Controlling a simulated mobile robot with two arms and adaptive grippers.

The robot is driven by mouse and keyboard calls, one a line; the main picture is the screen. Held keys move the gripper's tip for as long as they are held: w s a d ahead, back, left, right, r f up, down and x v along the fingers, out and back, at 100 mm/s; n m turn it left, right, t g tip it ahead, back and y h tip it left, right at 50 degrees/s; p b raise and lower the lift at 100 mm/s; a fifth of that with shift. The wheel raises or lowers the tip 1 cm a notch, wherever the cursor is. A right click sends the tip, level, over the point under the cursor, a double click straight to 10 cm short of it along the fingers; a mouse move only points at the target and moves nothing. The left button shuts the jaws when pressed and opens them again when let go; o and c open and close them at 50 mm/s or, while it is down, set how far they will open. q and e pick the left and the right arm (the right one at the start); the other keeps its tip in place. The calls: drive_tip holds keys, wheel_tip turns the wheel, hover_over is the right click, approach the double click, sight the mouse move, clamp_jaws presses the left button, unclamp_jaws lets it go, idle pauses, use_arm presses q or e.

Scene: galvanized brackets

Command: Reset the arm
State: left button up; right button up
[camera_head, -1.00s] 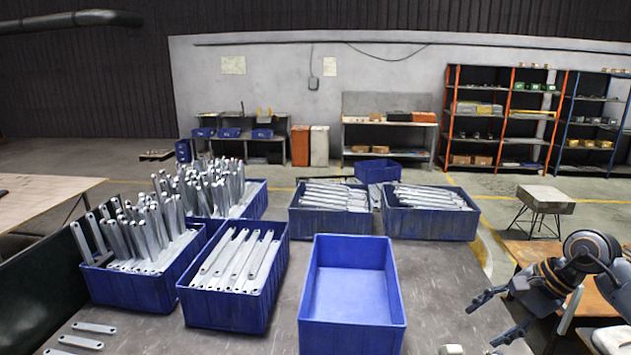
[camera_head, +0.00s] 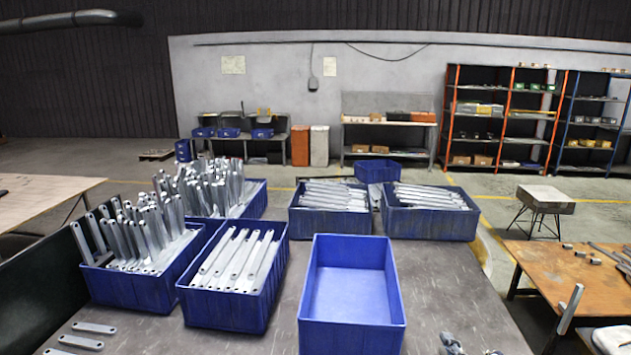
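Neither of my grippers can be made out for certain. No arm comes in from the left or from the right. Small dark grey pieces (camera_head: 451,344) show at the bottom edge, right of the empty blue bin (camera_head: 352,335); they are cut off and I cannot tell what they are. The bin stands in the front middle of the grey table (camera_head: 455,285). Left of it, a blue bin (camera_head: 222,311) holds several galvanized brackets (camera_head: 236,262) lying slanted. Another blue bin (camera_head: 135,291) at the left is filled with upright brackets.
Two blue bins (camera_head: 322,223) (camera_head: 432,226) with flat-lying brackets stand behind. A further full bin (camera_head: 252,203) is at the back left. Loose brackets (camera_head: 94,328) lie front left. A wooden table (camera_head: 590,285) with small parts is at the right. A bracket (camera_head: 571,308) leans up near it.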

drive_tip(key=s+f+m+g, duration=0.2)
drive_tip(key=s+f, duration=0.2)
drive_tip(key=s+f+m+g, duration=0.3)
drive_tip(key=s+f, duration=0.1)
drive_tip(key=s+f+m+g, duration=0.2)
drive_tip(key=s+f+m, duration=0.1)
drive_tip(key=s+f, duration=0.1)
drive_tip(key=shift+s+d+f+g+h, duration=0.2)
drive_tip(key=shift+s+d+g+h, duration=0.1)
drive_tip(key=shift+h, duration=0.1)
drive_tip(key=s+a+f+m+g+y, duration=0.1)
drive_tip(key=s+a+f+m+g, duration=0.15)
drive_tip(key=s, duration=0.45)
drive_tip(key=s+a+f+m+g+y, duration=0.1)
drive_tip(key=s+f+m+g, duration=0.15)
drive_tip(key=s, duration=0.45)
wheel_tip(320, 180, down, 35)
drive_tip(key=g+b, duration=0.2)
drive_tip(key=b, duration=0.8)
drive_tip(key=s+d+f+b, duration=0.1)
drive_tip(key=s+f+b, duration=0.4)
drive_tip(key=f, duration=0.8)
drive_tip(key=s+d+f+n+g+b, duration=0.1)
drive_tip(key=s+f+b, duration=0.4)
drive_tip(key=s+f, duration=0.7)
wheel_tip(320, 180, down, 2)
drive_tip(key=shift+s+d+f+h, duration=0.2)
drive_tip(key=shift+d+f+h, duration=0.1)
drive_tip(key=shift+d, duration=0.45)
